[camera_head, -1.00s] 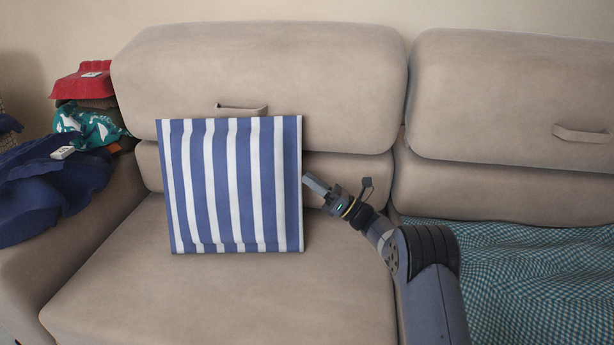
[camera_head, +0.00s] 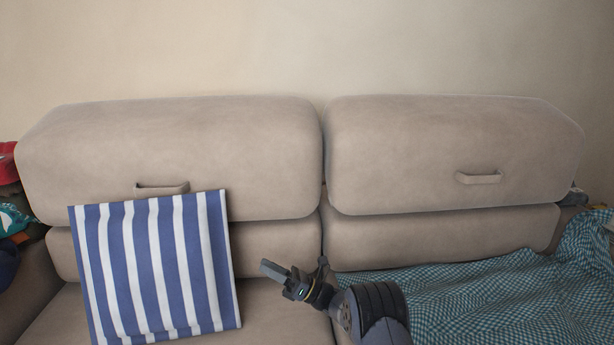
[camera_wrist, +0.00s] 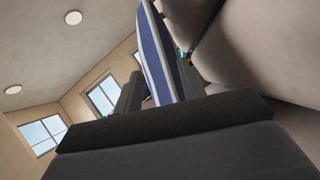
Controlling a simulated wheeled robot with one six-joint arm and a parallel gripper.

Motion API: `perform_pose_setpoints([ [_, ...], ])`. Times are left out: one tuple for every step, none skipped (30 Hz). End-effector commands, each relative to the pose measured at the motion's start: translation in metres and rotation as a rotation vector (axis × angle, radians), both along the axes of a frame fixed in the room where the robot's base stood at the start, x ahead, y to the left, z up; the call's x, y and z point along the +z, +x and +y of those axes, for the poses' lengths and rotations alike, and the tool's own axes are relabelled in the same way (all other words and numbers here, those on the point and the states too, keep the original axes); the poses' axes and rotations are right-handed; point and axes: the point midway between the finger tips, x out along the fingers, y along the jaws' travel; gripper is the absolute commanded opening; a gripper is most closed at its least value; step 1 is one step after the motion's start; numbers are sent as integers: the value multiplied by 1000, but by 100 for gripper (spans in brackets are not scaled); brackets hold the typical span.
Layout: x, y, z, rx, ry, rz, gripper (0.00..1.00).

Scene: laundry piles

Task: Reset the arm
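My arm's gripper (camera_head: 268,268) is in front of the couch, just right of the blue-and-white striped cushion (camera_head: 155,265), with a small gap between them in the head view. In the wrist view the two dark fingers of my gripper (camera_wrist: 160,85) stand apart. The striped cushion (camera_wrist: 155,50) shows beyond and between them, and nothing appears held. The cushion leans against the couch back on the left seat; its lower edge is cut off in the head view.
The beige couch (camera_head: 430,150) fills the view, with a teal checked cloth (camera_head: 480,300) on its right seat. Several clothes, red and teal (camera_head: 12,218), are piled at the far left. The wall above is bare.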

Motion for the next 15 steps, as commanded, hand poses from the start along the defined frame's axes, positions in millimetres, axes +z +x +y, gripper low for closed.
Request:
perform_pose_setpoints([
  [2,0,5,2,0,-2,38],
  [3,0,8,3,0,-3,38],
  [6,1,12,2,0,-5,38],
  [8,1,17,3,0,-5,38],
  [11,1,21,4,1,-6,38],
  [14,2,28,4,1,-6,38],
  [16,3,33,4,1,-6,38],
  [19,3,38,5,1,-5,38],
  [23,4,46,5,0,-6,38],
  [26,5,51,5,1,-8,38],
  [29,5,56,4,1,-7,38],
  [33,6,62,4,1,-6,38],
  [35,7,67,4,1,-6,38],
  [38,7,72,4,2,-6,38],
  [42,8,77,4,2,-7,38],
])
